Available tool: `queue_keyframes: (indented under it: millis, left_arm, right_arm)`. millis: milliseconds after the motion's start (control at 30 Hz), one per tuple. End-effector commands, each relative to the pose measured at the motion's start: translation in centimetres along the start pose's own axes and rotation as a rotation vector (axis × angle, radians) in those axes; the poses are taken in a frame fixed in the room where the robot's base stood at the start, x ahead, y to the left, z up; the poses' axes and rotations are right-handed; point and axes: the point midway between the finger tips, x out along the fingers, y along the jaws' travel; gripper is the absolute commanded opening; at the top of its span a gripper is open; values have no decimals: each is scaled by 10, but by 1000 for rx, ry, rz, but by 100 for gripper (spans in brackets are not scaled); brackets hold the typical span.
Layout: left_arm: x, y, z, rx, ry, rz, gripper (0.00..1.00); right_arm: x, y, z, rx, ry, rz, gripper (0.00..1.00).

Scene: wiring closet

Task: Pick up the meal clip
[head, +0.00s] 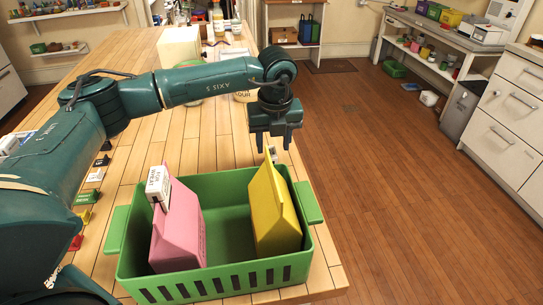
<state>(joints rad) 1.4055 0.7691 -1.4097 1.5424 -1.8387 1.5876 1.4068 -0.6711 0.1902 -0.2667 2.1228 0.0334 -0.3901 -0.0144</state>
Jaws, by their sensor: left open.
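My left gripper (274,145) is open and points down over the top of the yellow bag (272,212). A small pale clip (272,154) sits at the top edge of that bag, just below and between the fingertips; I cannot read a label on it. A white clip (158,187) with dark lettering that seems to include "WHEAT" sits on top of the pink bag (180,232). Both bags stand in a green slotted basket (232,184). I cannot tell from lettering which clip is the meal one. My right gripper is not in view.
The basket stands at the near end of a wooden table (208,140). Several small coloured clips, including a green one (87,197), lie along its left side behind my left arm. Bottles (218,18) stand at the far end. The floor (400,170) to the right is clear.

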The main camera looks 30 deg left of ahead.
Motion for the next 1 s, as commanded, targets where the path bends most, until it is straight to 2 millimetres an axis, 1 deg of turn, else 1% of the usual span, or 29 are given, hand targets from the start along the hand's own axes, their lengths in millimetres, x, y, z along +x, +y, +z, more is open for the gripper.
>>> queue_keyframes:
  millis: [133, 200, 300, 400, 567, 667, 1000]
  left_arm:
    - [21, 4, -1, -1, 2, 5, 45]
    - [33, 4, -1, -1, 2, 4, 45]
    - [42, 3, -1, -1, 1, 2, 45]
    - [46, 4, -1, -1, 0, 2, 45]
    - [46, 3, -1, -1, 0, 1, 45]
    - [46, 3, -1, -1, 0, 1, 39]
    - [46, 3, -1, -1, 0, 1, 11]
  right_arm:
    - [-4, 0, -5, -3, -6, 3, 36]
    - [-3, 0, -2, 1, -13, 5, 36]
    - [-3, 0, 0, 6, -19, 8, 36]
    - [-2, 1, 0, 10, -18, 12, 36]
    - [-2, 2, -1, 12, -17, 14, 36]
    - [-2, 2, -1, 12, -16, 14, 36]
    - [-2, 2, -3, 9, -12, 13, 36]
